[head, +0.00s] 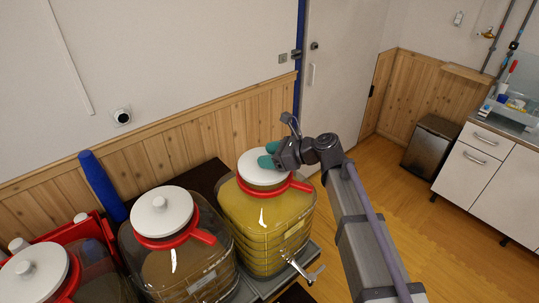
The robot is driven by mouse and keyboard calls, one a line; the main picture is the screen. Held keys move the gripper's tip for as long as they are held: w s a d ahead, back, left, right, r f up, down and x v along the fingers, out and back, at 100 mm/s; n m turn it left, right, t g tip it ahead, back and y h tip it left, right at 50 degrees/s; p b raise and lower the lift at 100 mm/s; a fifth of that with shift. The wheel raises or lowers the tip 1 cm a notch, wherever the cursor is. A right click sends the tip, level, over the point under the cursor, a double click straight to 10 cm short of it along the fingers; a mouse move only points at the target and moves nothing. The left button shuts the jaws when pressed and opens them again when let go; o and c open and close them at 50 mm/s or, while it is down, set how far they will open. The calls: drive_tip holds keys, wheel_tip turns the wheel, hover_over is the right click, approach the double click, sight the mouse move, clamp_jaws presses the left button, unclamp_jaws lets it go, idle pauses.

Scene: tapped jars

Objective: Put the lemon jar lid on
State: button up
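The lemon jar (262,222) is the clear jar with yellow contents, at the right end of the row. A red ring with a handle (300,185) is around its neck. Its white round lid (253,174) is at the jar's mouth and looks about level. I cannot tell whether it rests fully on the rim or sits just above it. My gripper (268,155) is at the top of this lid, with its teal fingertips at the knob. The fingers hide the knob, so I cannot see whether they grip it.
A second jar (178,265) with a white lid stands close on the left, and a third lidded jar (35,275) is at the far left. A metal tap (305,272) sticks out at the lemon jar's front. A blue post (100,185) and the wall are behind. Open floor is right.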

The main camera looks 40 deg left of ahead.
drive_tip(key=p+v, duration=0.4)
drive_tip(key=v, duration=0.6)
drive_tip(key=shift+d+r, duration=0.2)
drive_tip(key=shift+d, duration=0.15)
